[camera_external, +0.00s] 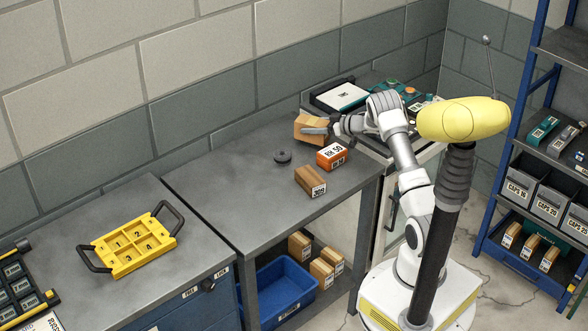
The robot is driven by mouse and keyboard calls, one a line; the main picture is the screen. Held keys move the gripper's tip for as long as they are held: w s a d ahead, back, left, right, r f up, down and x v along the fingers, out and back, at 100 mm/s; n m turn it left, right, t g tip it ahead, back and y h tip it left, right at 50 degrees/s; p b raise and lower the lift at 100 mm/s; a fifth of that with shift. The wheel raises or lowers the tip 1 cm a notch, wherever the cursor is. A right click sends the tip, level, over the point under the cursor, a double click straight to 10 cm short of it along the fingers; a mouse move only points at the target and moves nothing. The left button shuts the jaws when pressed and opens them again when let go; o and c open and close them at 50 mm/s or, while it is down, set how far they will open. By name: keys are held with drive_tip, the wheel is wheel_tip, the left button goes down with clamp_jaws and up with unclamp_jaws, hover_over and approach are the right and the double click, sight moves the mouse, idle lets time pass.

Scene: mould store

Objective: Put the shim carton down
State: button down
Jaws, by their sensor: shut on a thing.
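My gripper (319,131) is shut on a brown cardboard carton (311,127) near the back right of the grey bench (225,175). I take this held carton to be the shim carton; its label is not visible. The carton looks slightly tilted and seems to be above the bench top, though I cannot tell by how much. The gripper's fingers come from the right side of it, and part of it is hidden behind them.
An orange labelled box (331,157) and a brown labelled carton (310,182) stand on the bench in front of my gripper. A dark round knob-like piece (283,157) lies left of them. The left part of the bench is clear. A yellow tray (128,263) sits on the cabinet further left.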

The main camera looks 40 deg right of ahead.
drive_tip(key=shift+f, duration=1.25)
